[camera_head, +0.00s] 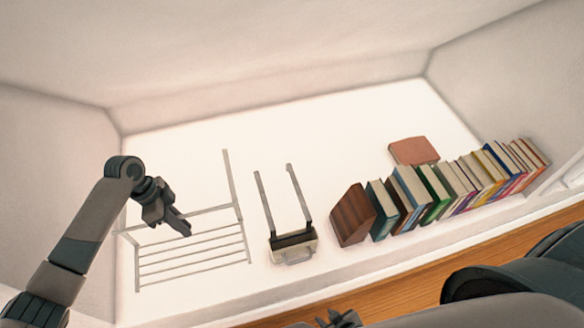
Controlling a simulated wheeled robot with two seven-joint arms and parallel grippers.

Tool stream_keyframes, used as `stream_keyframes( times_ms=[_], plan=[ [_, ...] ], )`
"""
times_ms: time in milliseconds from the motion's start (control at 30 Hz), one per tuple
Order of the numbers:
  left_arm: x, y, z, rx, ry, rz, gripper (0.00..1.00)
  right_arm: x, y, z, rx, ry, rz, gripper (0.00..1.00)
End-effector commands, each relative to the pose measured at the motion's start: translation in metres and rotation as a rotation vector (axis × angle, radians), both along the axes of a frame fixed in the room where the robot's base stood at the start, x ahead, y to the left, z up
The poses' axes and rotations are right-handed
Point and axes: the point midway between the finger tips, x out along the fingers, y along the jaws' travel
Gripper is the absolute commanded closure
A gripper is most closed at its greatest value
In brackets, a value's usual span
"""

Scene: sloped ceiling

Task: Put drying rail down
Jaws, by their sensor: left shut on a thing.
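The drying rail (244,236) is a pale grey frame with several thin parallel bars and a longer post at its upper right. It shows at the left of the head view, over the white surface; I cannot tell whether it touches that surface. My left gripper (184,230) is at the rail's upper bars, shut on the rail, and hides a small part of it. A dark part that looks like my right gripper (340,319) shows at the bottom edge, mostly cut off, so its jaws cannot be judged.
Right of the rail lies an object with two long grey legs and a dark and cream end (292,242). A brown block (353,215) and a row of several books (440,190) stand further right. A reddish-brown item (413,151) lies behind them. The white surface (330,125) is bare at the back.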

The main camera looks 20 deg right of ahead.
Motion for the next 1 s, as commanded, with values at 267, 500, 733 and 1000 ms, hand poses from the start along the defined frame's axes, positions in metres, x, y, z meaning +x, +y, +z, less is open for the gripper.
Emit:
stream_keyframes(
  times_ms=[267, 500, 733, 1000],
  plan=[
    [0.022, 0.012, 0.001, 0.001, 0.003, 0.004, 1.00, -0.007, 0.004, 0.007, 0.011, -0.032, 0.009, 0.69],
    [0.024, 0.013, 0.000, 0.001, 0.003, 0.004, 1.00, -0.007, 0.005, 0.006, 0.012, -0.036, 0.009, 0.69],
    [0.023, 0.013, 0.000, 0.001, 0.003, 0.004, 1.00, -0.007, 0.005, 0.006, 0.012, -0.035, 0.009, 0.69],
    [0.023, 0.013, -0.002, 0.001, 0.003, 0.004, 1.00, -0.005, 0.005, 0.005, 0.013, -0.039, 0.009, 0.69]
  ],
)
